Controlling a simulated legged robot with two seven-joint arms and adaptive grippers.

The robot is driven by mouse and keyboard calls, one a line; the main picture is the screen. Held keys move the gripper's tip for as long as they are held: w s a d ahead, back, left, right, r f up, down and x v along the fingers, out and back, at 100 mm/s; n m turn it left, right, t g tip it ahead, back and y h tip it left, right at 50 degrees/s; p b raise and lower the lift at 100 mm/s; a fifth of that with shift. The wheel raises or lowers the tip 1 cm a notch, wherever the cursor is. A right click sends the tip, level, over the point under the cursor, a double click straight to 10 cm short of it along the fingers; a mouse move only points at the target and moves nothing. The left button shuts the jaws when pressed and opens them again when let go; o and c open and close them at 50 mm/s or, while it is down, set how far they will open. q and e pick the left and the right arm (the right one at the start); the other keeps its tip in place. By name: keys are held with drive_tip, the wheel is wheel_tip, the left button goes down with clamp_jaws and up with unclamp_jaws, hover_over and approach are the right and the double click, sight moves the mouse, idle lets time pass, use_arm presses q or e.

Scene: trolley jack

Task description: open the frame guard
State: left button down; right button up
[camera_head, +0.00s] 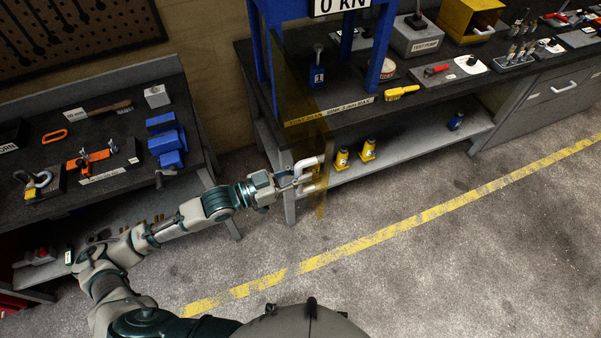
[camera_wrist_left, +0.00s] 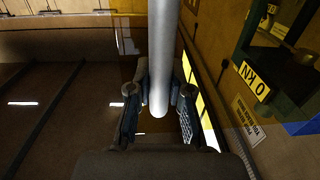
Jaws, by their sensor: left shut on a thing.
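The frame guard is a see-through yellow panel (camera_head: 303,95) in the head view, standing edge-on at the left front of the blue press frame (camera_head: 385,45). Its pale handle (camera_head: 308,163) is at its lower part. My left gripper (camera_head: 299,180) is at the handle. In the left wrist view, the handle bar (camera_wrist_left: 162,60) runs between the two fingers of my left gripper (camera_wrist_left: 158,105), which is shut on it. Part of the handle is hidden by the fingers. My right gripper is not in view.
The press bench (camera_head: 345,122) holds a test pump (camera_head: 415,38) and tools. Yellow bottle jacks (camera_head: 367,150) stand on its lower shelf. Another bench with a blue vise (camera_head: 167,142) is at left. The floor in front is clear, with a yellow line.

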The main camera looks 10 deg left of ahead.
use_arm(q)
drive_tip(key=shift+a+r, duration=0.1)
drive_tip(key=c, duration=1.1)
unclamp_jaws()
drive_tip(key=shift+a, duration=0.3)
drive_tip(key=shift+o, duration=0.2)
drive_tip(key=v, duration=1.2)
drive_tip(key=shift+a, duration=0.1)
